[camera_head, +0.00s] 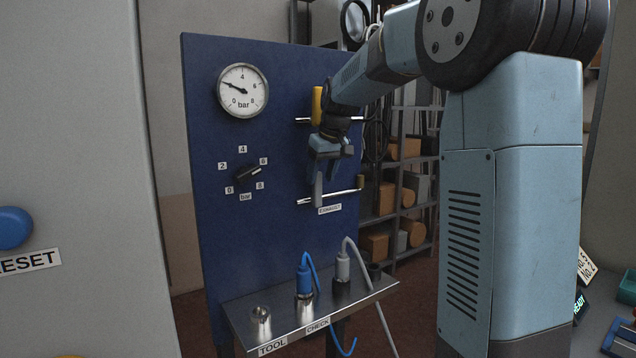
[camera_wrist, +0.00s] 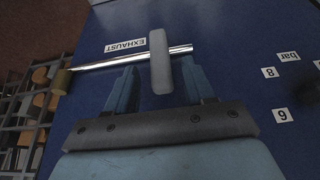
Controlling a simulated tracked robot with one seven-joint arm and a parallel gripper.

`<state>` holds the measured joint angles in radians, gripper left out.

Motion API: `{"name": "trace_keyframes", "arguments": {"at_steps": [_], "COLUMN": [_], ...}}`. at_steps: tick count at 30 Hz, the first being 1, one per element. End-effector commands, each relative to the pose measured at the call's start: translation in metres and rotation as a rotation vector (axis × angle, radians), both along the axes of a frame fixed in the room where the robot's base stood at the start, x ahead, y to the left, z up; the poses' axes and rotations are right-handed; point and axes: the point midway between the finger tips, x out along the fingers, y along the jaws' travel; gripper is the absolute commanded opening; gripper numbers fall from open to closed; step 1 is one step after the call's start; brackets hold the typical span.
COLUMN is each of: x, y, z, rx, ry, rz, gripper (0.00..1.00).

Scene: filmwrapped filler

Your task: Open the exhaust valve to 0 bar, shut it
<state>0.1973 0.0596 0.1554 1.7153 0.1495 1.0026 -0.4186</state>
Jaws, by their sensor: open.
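The exhaust valve's grey lever (camera_head: 318,190) sits on a thin shiny pipe above the EXHAUST label (camera_head: 330,209). In the wrist view the lever (camera_wrist: 160,62) stands crosswise to the pipe (camera_wrist: 110,61). My gripper (camera_head: 327,170) is open, its fingers pointing at the panel. In the wrist view, the lever's near end lies between the two fingers, with gaps visible at both sides. I cannot tell whether anything touches. The pressure gauge (camera_head: 243,90) has its needle at about 2 bar.
A yellow lever (camera_head: 317,105) stands upright on an upper pipe. A black knob (camera_head: 248,172) points near 6 on the blue panel (camera_head: 215,250). Below, a metal shelf (camera_head: 355,292) carries blue and grey hose plugs. A blue reset button (camera_head: 14,228) is at left.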

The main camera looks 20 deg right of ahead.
Motion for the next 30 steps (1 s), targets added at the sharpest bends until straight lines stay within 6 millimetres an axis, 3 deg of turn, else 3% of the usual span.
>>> {"name": "trace_keyframes", "arguments": {"at_steps": [3,10,21,30], "x": [0.014,0.02,0.021,0.021], "y": [0.004,0.006,0.006,0.006], "z": [-0.005,-0.025,-0.028,-0.028], "rx": [0.002,0.001,0.001,0.0], "ry": [0.003,0.002,0.0,0.0], "rz": [-0.001,-0.001,-0.002,-0.003], "gripper": [0.53,0.53,0.52,0.23]}}
